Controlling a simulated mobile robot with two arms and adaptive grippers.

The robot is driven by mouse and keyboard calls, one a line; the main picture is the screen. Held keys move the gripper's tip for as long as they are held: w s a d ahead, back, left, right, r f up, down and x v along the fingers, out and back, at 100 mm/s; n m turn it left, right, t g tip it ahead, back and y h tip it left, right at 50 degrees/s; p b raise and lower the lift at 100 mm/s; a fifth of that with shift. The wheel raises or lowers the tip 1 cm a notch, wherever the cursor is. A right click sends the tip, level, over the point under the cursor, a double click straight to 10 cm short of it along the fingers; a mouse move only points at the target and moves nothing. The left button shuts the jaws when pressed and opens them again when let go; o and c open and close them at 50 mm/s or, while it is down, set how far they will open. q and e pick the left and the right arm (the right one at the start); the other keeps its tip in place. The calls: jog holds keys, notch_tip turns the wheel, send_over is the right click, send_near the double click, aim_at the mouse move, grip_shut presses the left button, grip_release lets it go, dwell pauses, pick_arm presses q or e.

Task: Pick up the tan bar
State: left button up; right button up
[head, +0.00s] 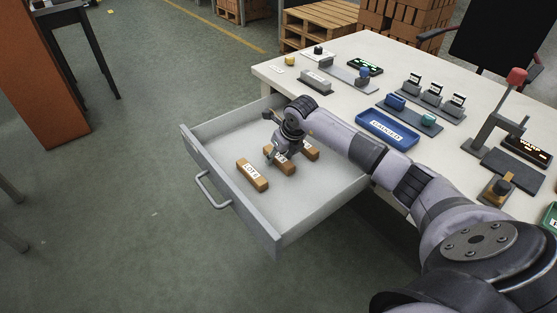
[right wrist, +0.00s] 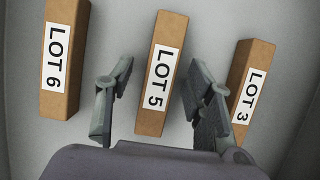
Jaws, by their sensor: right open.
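Three tan-brown bars with white labels lie in the open drawer (head: 232,216). In the right wrist view they read LOT 6 (right wrist: 65,55), LOT 5 (right wrist: 160,75) and LOT 3 (right wrist: 250,90), left to right. In the head view LOT 6 (head: 253,175) is nearest the drawer front. My right gripper (head: 275,155) is open and points down over the middle bar. In the right wrist view its fingers (right wrist: 161,68) stand on either side of LOT 5, apart from it. The right finger is close to LOT 3. In the head view, my arm partly hides LOT 5 and LOT 3.
The drawer walls surround the bars, with bare floor inside at the front right. The white table (head: 345,105) above holds a blue tray (head: 387,126), several small blocks on stands and a red-topped lever (head: 516,76). An office chair (head: 490,35) stands behind.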

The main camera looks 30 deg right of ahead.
jog(key=shift+c, duration=0.3)
grip_shut()
jog(key=shift+r, duration=0.2)
